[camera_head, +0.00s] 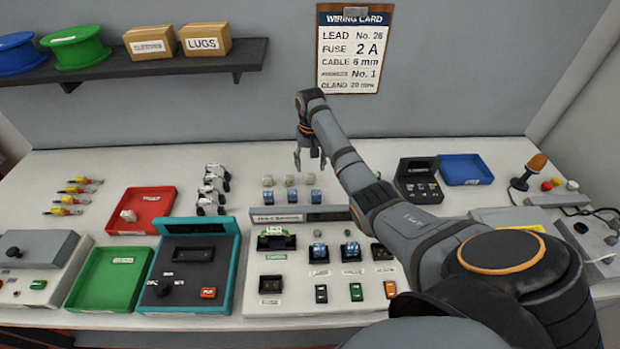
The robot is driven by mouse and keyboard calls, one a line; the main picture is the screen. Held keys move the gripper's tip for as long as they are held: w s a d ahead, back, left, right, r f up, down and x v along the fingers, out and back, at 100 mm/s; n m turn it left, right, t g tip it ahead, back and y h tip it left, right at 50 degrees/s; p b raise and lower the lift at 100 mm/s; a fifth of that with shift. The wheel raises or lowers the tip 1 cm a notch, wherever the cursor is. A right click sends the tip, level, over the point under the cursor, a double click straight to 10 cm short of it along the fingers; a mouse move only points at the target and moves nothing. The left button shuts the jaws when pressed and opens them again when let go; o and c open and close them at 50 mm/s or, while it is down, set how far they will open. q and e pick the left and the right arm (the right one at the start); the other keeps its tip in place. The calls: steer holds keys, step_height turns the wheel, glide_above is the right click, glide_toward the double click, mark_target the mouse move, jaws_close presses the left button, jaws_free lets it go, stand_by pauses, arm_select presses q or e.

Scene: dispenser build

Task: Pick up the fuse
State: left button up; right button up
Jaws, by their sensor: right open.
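A wiring card (353,50) on the back wall reads "FUSE 2 A". Small pale parts (268,181) stand in a short row at the middle of the bench, with small blue parts (267,197) in a row just in front. I cannot tell which of these is the fuse; their markings are too small to read. My right gripper (310,163) points down with its fingers apart, empty, above the right end of the pale row. It appears apart from the parts. My left gripper is not in view.
A grey panel (257,241) with slots and switches stands in front of the rows. A teal-framed device (230,270), a green tray (84,283) and a red tray (160,197) lie left.

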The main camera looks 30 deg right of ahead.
mark_target(310, 175)
steer(key=shift+w+f+p, duration=0.2)
steer(key=shift+f+p, duration=0.45)
steer(key=shift+f, duration=2.55)
steer(key=shift+c, duration=0.4)
steer(key=c, duration=0.9)
